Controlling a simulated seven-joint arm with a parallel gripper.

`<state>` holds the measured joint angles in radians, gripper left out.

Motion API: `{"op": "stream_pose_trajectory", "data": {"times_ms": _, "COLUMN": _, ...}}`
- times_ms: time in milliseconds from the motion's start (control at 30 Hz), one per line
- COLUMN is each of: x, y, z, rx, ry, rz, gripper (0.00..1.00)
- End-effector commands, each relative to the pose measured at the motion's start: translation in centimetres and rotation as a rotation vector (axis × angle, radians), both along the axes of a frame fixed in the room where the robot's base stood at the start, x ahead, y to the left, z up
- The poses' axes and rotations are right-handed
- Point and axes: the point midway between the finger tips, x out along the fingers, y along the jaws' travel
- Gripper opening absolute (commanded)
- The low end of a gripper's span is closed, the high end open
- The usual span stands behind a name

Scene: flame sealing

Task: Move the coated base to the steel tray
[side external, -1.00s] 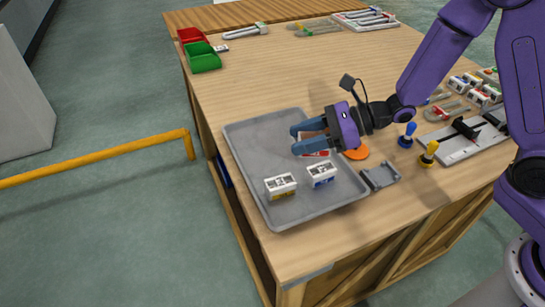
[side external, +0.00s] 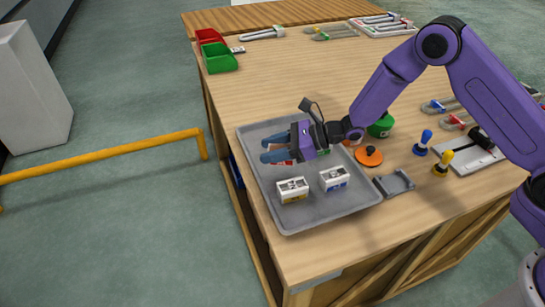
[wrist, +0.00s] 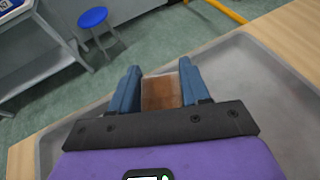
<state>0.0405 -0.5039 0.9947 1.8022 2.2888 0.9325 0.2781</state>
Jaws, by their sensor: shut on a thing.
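My gripper (wrist: 161,92) is shut on a brown, flat-faced block (wrist: 161,92), which appears to be the coated base. The block sits between the two blue fingers in the wrist view. In the side external view my gripper (side external: 270,154) is over the far left part of the grey steel tray (side external: 330,212). A red and white patch (side external: 284,163) shows just below the fingers; I cannot tell whether it belongs to the held block. The gap between block and tray floor cannot be judged.
Two white blocks stand in the tray's near part, one with yellow (side external: 293,190) and one with blue (side external: 334,179). An orange disc (side external: 369,156), a grey holder (side external: 394,183) and blue (side external: 423,143) and yellow (side external: 443,163) handled stamps lie right of the tray.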

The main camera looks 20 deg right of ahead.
Motion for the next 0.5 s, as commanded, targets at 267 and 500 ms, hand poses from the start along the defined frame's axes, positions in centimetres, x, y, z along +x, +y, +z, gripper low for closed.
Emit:
{"op": "stream_pose_trajectory", "data": {"times_ms": 267, "x": 0.0, "y": 0.1, "z": -3.0, "rx": 0.000, "ry": 0.000, "rz": 0.001, "gripper": 0.15}}
{"op": "stream_pose_trajectory", "data": {"times_ms": 500, "x": 0.0, "y": 0.0, "z": -3.0, "rx": 0.000, "ry": 0.000, "rz": 0.001, "gripper": 0.15}}
